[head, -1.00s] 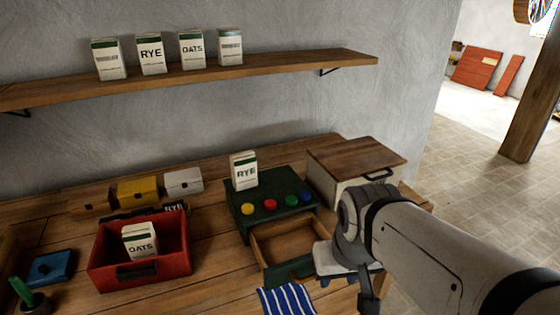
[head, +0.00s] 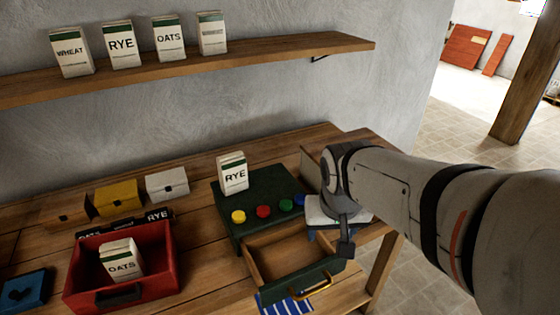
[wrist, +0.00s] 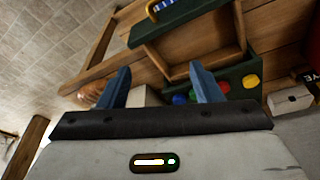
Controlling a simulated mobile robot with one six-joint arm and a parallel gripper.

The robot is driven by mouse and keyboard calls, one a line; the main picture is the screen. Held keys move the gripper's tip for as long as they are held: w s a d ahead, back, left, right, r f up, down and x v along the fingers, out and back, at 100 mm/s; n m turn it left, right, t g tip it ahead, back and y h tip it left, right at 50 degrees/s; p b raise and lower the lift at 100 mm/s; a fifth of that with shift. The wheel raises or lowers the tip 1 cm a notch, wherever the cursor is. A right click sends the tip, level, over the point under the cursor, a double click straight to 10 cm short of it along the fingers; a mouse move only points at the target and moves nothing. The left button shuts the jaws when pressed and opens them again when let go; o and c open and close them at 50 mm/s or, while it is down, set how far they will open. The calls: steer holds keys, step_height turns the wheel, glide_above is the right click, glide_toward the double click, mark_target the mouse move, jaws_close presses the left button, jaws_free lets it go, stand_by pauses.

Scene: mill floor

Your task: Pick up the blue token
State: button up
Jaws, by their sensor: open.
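The blue token (head: 299,201) lies on top of the green drawer cabinet (head: 226,213), at the right end of a row with a yellow token (head: 238,216), a red token (head: 263,211) and a green token (head: 287,205). My gripper (wrist: 160,72) is open and empty, with blue fingers apart. In the head view it is just right of the blue token, partly hidden by my wrist.
The cabinet's drawer (head: 312,285) stands open in front. A RYE box (head: 232,173) stands on the cabinet behind the tokens. A box behind my wrist is mostly hidden. A red crate (head: 165,285) holds an OATS box. A striped cloth (head: 286,306) lies by the drawer.

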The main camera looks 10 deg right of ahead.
steer(key=w+m+h+p, duration=0.1)
steer(key=w+m+p, duration=0.1)
steer(key=w, duration=1)
steer(key=m+p, duration=0.2)
glide_toward(301, 198)
steer(key=shift+t, duration=0.3)
steer(key=shift+p+x, duration=0.8)
steer(key=shift+x, duration=3.35)
steer(key=shift+s, duration=0.2)
steer(key=shift+c, duration=0.2)
steer(key=c, duration=1)
